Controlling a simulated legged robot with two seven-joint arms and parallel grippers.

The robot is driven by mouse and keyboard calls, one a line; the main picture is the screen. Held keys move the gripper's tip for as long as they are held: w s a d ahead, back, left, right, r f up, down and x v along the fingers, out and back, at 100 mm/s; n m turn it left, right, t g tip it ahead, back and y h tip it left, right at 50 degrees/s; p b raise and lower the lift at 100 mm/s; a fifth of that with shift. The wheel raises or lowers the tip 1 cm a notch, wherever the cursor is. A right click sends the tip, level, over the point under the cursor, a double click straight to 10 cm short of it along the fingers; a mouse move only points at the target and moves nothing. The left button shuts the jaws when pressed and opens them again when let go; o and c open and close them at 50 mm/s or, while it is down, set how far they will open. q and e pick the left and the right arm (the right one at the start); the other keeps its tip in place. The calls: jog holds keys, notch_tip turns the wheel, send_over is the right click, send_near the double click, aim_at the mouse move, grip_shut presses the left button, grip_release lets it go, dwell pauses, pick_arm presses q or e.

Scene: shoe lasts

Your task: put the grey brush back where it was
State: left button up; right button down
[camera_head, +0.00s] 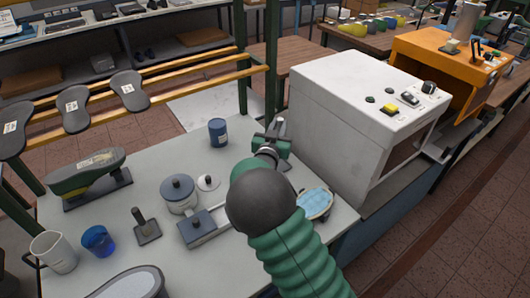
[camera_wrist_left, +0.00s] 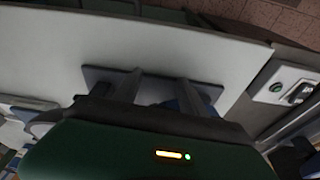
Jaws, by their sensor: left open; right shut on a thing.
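My right gripper (camera_head: 272,142) is beyond my dark round wrist, over the back right of the table beside the white machine. It is shut on a small grey thing (camera_head: 279,126) that looks like the grey brush; my gripper and wrist hide much of it, and I cannot tell whether it touches the table. My left gripper (camera_wrist_left: 160,90) does not show in the head view. In the left wrist view its two fingers are apart, in front of a flat blue-grey plate (camera_wrist_left: 220,94) on a pale surface; I cannot tell whether they touch it.
The table (camera_head: 165,165) holds a blue can (camera_head: 218,132), a round grey pot (camera_head: 178,194), a grey post on a base (camera_head: 147,226), a blue cup (camera_head: 98,240), a white mug (camera_head: 53,251) and a green-and-black shoe last (camera_head: 88,173). The white machine (camera_head: 340,110) bounds the right.

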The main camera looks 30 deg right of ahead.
pick_arm(q)
jog(key=shift+s+d, duration=0.1)
jog(key=shift+d, duration=0.1)
pick_arm(e)
jog(key=f, duration=1)
jog(key=shift+d, duration=0.25)
pick_arm(q)
jog(key=shift+a, duration=0.1)
pick_arm(e)
jog(key=shift+a, duration=0.1)
pick_arm(q)
jog(key=shift+s, duration=0.1)
pick_arm(e)
jog(key=shift+s, duration=0.1)
jog(key=c, duration=1.3)
grip_release()
jog(key=shift+r, duration=0.1)
